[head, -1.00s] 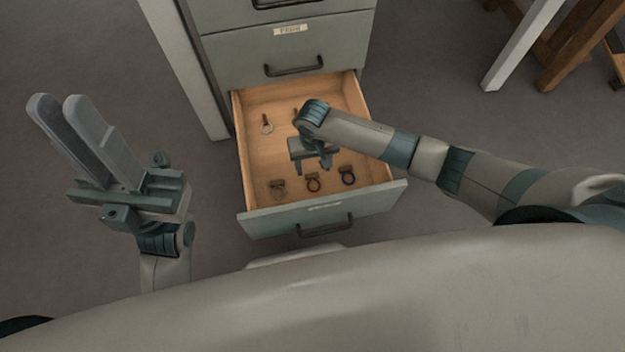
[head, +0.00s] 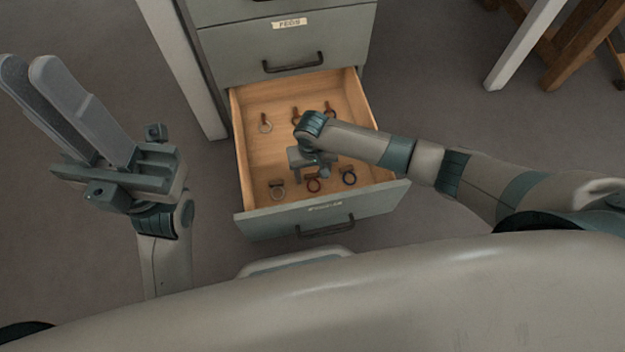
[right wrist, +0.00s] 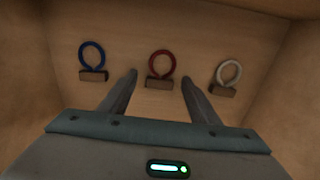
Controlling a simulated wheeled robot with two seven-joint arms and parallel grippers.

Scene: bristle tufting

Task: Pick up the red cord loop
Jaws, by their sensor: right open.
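The red cord loop (right wrist: 161,63) stands out in the right wrist view, with a small brown block (right wrist: 159,83) at its base. It lies on the drawer floor, in the middle of the row near the drawer front; in the head view the loop (head: 313,185) is just below my right gripper (head: 315,168). My right gripper is open and empty. In the right wrist view its fingertips (right wrist: 159,78) are on either side of the block, apart from it. My left gripper (head: 31,66) is open and empty, outside the drawer at the left.
A blue loop (right wrist: 92,54) and a white loop (right wrist: 229,72) flank the red one.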

